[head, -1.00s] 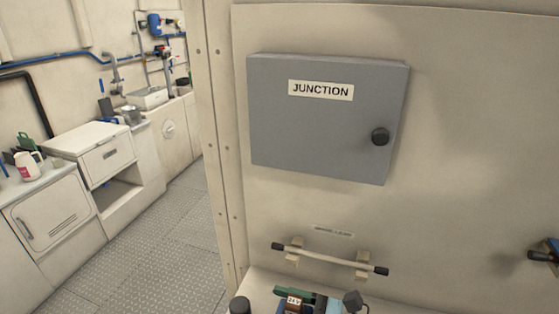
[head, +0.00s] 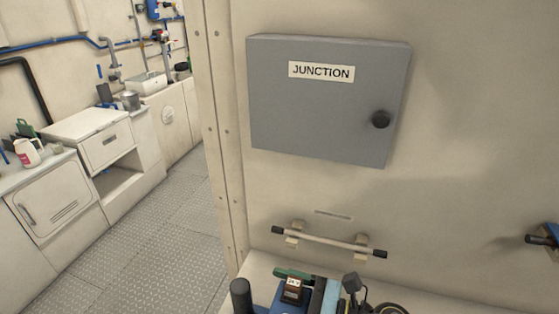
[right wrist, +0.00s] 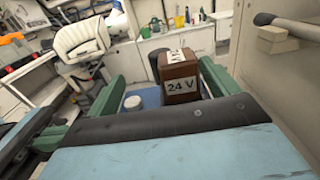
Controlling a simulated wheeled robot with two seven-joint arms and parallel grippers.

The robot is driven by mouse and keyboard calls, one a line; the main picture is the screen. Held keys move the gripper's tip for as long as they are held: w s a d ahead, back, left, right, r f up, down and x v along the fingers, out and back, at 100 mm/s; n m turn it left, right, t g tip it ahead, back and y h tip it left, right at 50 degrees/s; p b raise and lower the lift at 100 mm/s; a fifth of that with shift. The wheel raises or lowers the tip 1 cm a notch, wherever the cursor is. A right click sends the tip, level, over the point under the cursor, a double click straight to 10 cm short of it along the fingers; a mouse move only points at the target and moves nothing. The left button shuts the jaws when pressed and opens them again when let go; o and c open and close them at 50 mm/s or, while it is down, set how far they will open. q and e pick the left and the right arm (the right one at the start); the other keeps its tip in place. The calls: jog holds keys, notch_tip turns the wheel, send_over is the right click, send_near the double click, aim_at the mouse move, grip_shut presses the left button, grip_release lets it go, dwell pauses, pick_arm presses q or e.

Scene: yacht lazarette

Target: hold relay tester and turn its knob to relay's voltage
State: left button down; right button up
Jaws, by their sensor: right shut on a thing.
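The blue relay tester (head: 268,297) is at the bottom edge of the head view, partly cut off. A brown relay (head: 291,289) labelled 24 V stands on it. In the right wrist view the relay (right wrist: 178,80) faces me upright, with the blue tester (right wrist: 152,97) below and beside it. A round white knob (right wrist: 133,103) shows left of the relay; its pointer and markings are too small to read. My right gripper (right wrist: 163,85), with green fingers and a light blue body, is shut on the tester. My left gripper is not in view.
A grey JUNCTION box (head: 325,105) is on the wall above a pale rail (head: 325,242) with black ends. A black cylinder (head: 240,297) stands left of the tester. Another blue-and-black fitting (head: 543,238) is at the right edge. Cabinets (head: 60,195) and open floor lie left.

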dwell(0.3)
jog(key=o, duration=1)
